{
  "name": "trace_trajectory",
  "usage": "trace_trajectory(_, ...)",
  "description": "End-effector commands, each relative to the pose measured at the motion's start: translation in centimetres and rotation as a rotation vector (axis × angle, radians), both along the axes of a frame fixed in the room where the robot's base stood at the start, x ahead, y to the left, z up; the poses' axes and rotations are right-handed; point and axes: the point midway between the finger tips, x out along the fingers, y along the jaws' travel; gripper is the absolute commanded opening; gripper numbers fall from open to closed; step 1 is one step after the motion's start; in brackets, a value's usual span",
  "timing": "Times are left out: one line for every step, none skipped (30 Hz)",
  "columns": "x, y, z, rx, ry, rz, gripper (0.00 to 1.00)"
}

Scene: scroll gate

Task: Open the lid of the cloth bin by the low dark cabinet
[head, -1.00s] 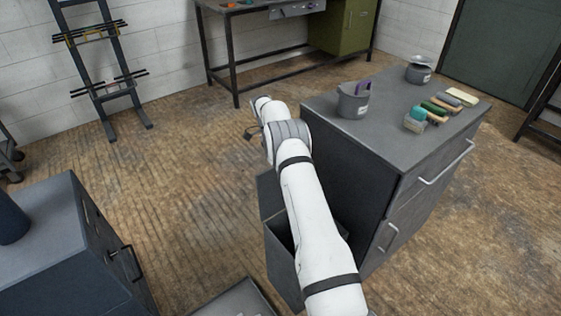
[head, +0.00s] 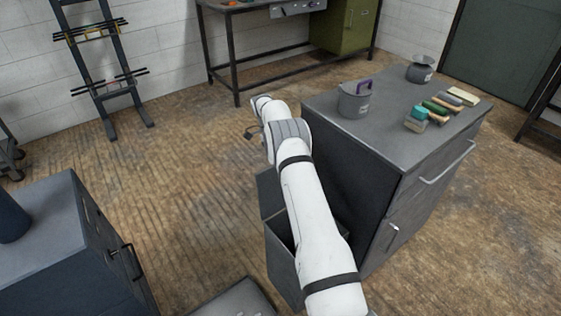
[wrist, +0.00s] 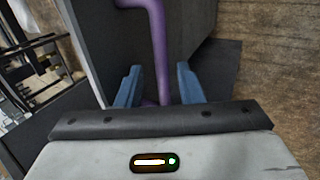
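A tall dark grey bin (head: 283,264) stands against the left side of the low dark cabinet (head: 340,160). Its top is open: a dark inside shows, and a grey panel, which looks like its lid (head: 270,193), stands raised at the far side. My arm crosses above and hides part of the bin. In the wrist view my gripper (wrist: 158,76) has two blue fingers spread apart. A bent purple bar (wrist: 158,35) runs between them, with a gap visible on each side. A large grey surface lies behind the bar; I cannot tell which part it is.
A pot with a purple handle (head: 353,101), a second pot (head: 420,70) and several brushes (head: 430,110) are on the cabinet top. A dark cabinet (head: 55,240) stands at left. A workbench (head: 265,15) is at the back. Wooden floor (head: 180,160) between is clear.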

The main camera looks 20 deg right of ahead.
Motion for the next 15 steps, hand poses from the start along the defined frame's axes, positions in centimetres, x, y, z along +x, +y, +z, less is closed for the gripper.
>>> trace_trajectory(0.1, 0.0, 0.6, 0.0, -0.002, 0.0, 0.34)
trace_trajectory(0.1, 0.0, 1.1, -0.001, -0.004, 0.0, 0.34)
trace_trajectory(0.1, 0.0, 1.7, -0.001, -0.004, 0.0, 0.34)
trace_trajectory(0.1, 0.0, 2.3, 0.0, -0.004, 0.001, 0.34)
trace_trajectory(0.1, 0.0, 2.8, 0.0, -0.003, 0.0, 0.34)
trace_trajectory(0.1, 0.0, 3.7, -0.001, -0.004, 0.0, 0.34)
trace_trajectory(0.1, 0.0, 4.3, -0.001, -0.004, 0.0, 0.34)
trace_trajectory(0.1, 0.0, 4.9, 0.0, -0.003, 0.0, 0.34)
trace_trajectory(0.1, 0.0, 5.6, 0.0, -0.003, 0.0, 0.34)
trace_trajectory(0.1, 0.0, 6.2, -0.001, -0.004, 0.0, 0.34)
trace_trajectory(0.1, 0.0, 6.7, 0.0, -0.003, 0.0, 0.34)
trace_trajectory(0.1, 0.0, 7.4, -0.001, -0.001, 0.0, 0.34)
trace_trajectory(0.1, 0.0, 7.8, -0.001, -0.001, 0.0, 0.34)
trace_trajectory(0.1, 0.1, 8.1, 0.0, -0.001, 0.0, 0.34)
trace_trajectory(0.1, 0.1, 8.6, 0.0, 0.0, 0.0, 0.34)
